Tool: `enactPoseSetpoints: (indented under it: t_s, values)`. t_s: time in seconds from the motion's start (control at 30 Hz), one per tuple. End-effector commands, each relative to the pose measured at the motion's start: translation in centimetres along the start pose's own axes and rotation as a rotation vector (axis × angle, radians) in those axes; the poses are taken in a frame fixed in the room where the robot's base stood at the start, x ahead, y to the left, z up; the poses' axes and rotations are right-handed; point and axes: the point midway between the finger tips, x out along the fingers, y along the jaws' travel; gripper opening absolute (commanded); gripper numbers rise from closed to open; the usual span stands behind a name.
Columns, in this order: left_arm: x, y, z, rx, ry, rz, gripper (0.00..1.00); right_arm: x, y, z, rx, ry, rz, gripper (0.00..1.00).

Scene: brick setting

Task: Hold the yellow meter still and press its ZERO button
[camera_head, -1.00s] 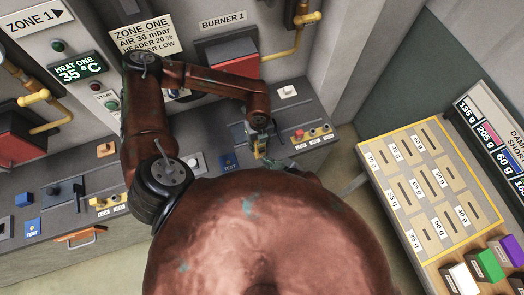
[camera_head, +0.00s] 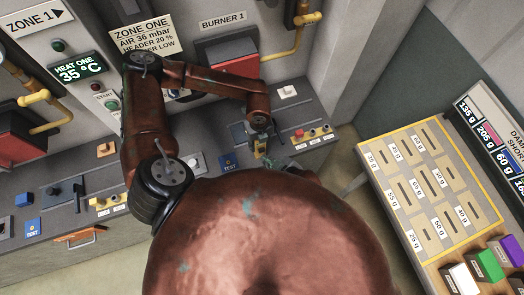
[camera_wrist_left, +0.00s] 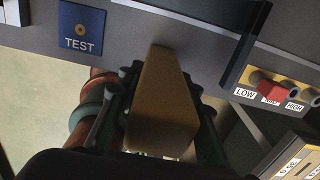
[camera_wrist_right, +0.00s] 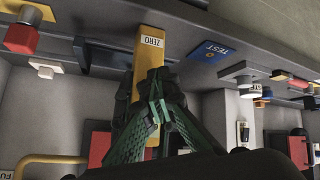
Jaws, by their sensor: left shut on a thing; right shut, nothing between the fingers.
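The yellow meter (camera_head: 260,148) is at the front edge of the grey console, left of the button row. My left gripper (camera_head: 262,132) is shut on it from above; in the left wrist view the meter (camera_wrist_left: 160,95) fills the space between the dark fingers. In the right wrist view the meter (camera_wrist_right: 150,48) shows a white ZERO label (camera_wrist_right: 152,41). My right gripper (camera_wrist_right: 155,78) is shut and empty, its green fingertips in front of the meter just below the label. The button is hidden behind them; I cannot tell whether they touch it.
A blue TEST plate (camera_head: 229,163) lies left of the meter. A tray of weight slots (camera_head: 372,152) stands farther right, across a gap. My own arm hides much of the front.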

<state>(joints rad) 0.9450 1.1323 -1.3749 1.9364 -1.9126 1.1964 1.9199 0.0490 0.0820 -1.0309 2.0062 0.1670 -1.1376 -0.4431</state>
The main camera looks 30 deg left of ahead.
Motion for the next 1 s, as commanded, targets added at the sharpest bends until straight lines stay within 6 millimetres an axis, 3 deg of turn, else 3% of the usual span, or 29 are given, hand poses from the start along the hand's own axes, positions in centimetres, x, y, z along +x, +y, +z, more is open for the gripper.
enactPoseSetpoints:
  t_s: [1.0]
  values:
    - [0.05, 0.04, 0.02, 0.0, 0.0, 0.001, 0.03, 0.59, 0.43, -0.42, 0.0, 0.0, 0.0, 0.0]
